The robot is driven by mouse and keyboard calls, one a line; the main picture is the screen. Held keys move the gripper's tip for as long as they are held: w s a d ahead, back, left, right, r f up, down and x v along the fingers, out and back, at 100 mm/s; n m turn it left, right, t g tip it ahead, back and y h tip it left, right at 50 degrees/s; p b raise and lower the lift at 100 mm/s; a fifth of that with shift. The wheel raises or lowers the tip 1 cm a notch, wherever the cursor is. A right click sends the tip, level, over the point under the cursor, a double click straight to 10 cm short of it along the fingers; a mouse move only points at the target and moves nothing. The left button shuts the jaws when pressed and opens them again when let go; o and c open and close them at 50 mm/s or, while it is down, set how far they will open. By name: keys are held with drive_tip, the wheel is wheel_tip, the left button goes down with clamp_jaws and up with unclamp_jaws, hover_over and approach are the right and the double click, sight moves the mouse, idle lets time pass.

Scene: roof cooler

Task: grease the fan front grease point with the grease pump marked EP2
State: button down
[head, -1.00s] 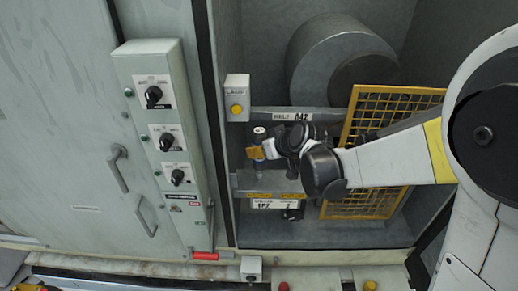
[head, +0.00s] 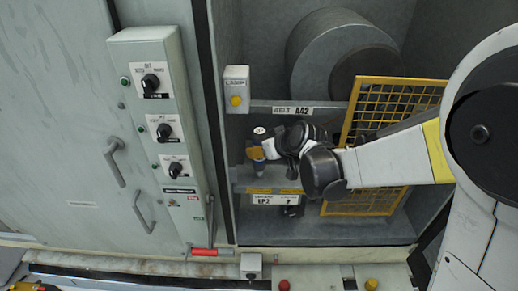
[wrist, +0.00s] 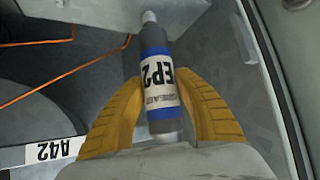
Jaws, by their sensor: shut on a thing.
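The grease pump marked EP2 (wrist: 158,85) is a grey cylinder with blue bands and a white label, seen in the wrist view. My gripper (wrist: 160,95) is shut on it, a yellow finger on each side. The pump's pale tip (wrist: 149,17) points to a light grey surface at the top of that view; I cannot tell whether they touch. In the head view my gripper (head: 255,152) is inside the cabinet, above a ledge with an EP2 label plate (head: 275,199). The pump's round end (head: 259,131) shows there. I cannot make out the front grease point itself.
A yellow mesh guard (head: 385,100) stands to the right, behind my arm. A grey drum (head: 335,55) is at the back. A bar carries an A42 label (head: 293,110). A lamp box (head: 237,92) and knob panel (head: 155,130) stand to the left.

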sight(259, 130)
drive_tip(key=shift+r, duration=0.15)
drive_tip(key=shift+r+p, duration=0.4)
drive_tip(key=shift+f+b, duration=0.3)
drive_tip(key=shift+b, duration=0.1)
idle(0.7)
drive_tip(key=shift+r, duration=0.3)
drive_tip(key=shift+r+p, duration=2.5)
drive_tip(key=shift+r, duration=1.05)
